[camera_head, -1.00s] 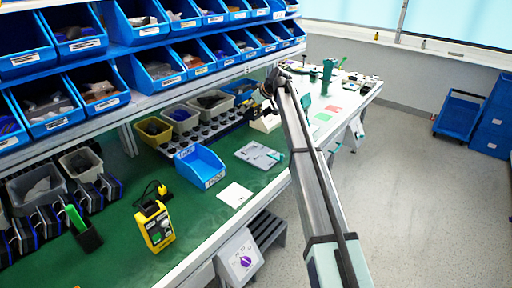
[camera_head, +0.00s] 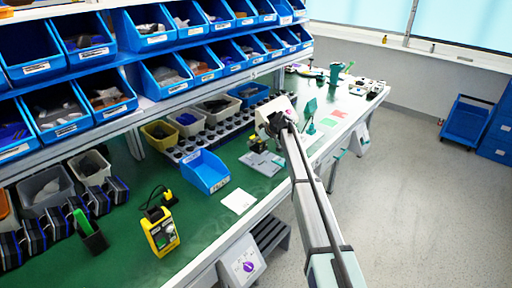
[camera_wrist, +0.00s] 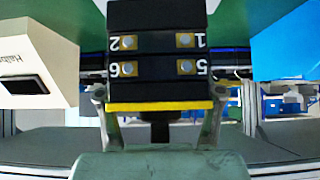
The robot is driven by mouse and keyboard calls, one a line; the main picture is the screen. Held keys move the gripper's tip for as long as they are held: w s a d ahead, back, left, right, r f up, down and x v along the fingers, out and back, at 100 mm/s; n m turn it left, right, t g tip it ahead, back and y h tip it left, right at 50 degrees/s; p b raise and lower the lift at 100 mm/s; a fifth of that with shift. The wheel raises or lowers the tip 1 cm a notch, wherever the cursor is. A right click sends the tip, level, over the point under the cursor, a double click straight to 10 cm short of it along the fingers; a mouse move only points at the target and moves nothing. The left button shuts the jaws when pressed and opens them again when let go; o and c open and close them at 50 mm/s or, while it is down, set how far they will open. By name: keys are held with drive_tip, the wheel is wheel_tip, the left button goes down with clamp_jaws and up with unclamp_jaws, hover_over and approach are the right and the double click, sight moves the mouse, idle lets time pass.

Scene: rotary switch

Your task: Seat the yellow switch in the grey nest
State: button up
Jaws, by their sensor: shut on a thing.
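The switch shows in the wrist view as a black block (camera_wrist: 157,55) with terminals numbered 1, 2, 5 and 6 and a yellow plate (camera_wrist: 160,106) along its lower edge. My gripper (camera_wrist: 158,112) is shut on it, one finger at each side. In the head view a small dark and yellow thing (camera_head: 257,145), likely the switch, shows at the end of my arm, over or just behind a grey plate (camera_head: 263,163) on the green bench. I cannot pick out the nest on this plate, nor tell the gap below the switch.
A white box (camera_wrist: 35,65) with a dark slot stands close on the left in the wrist view. A blue bin (camera_head: 205,170), a white card (camera_head: 238,201) and a yellow device (camera_head: 160,232) are on the bench. Shelves of blue bins hang above its back.

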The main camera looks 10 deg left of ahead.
sight(264, 143)
drive_tip(key=shift+f+p, duration=0.45)
drive_tip(key=shift+f, duration=1.8)
drive_tip(key=shift+f, duration=0.2)
drive_tip(key=o, duration=1.3)
drive_tip(key=shift+r, duration=0.15)
drive_tip(key=shift+d+r, duration=0.1)
drive_tip(key=shift+r, duration=0.05)
drive_tip(key=b+v, duration=0.2)
drive_tip(key=v, duration=0.9)
drive_tip(key=shift+s+d+r+b, duration=0.15)
drive_tip(key=shift+b, duration=0.15)
drive_tip(key=shift+d+r, duration=0.1)
drive_tip(key=shift+r, duration=0.05)
